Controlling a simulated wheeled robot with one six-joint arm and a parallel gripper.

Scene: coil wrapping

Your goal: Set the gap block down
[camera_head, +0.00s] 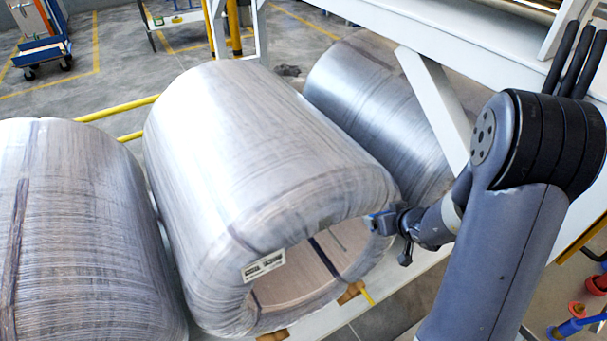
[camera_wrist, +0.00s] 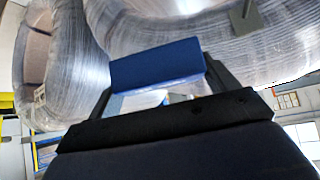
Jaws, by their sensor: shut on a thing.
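The gap block (camera_wrist: 158,64) is blue and box-shaped. In the wrist view it is held between the two fingers of my gripper (camera_wrist: 160,75), which is shut on it. In the head view my gripper (camera_head: 377,222) is at the right rim of the middle coil's open end. A small blue patch shows there, mostly hidden by the gripper and wrist. The wrapped middle coil (camera_head: 240,150) lies on its side with its hollow end towards me. I cannot tell whether the block touches it.
Another wrapped coil (camera_head: 75,230) lies at the left and a third coil (camera_head: 375,110) behind at the right. A white slanted beam (camera_head: 435,105) stands close to my arm.

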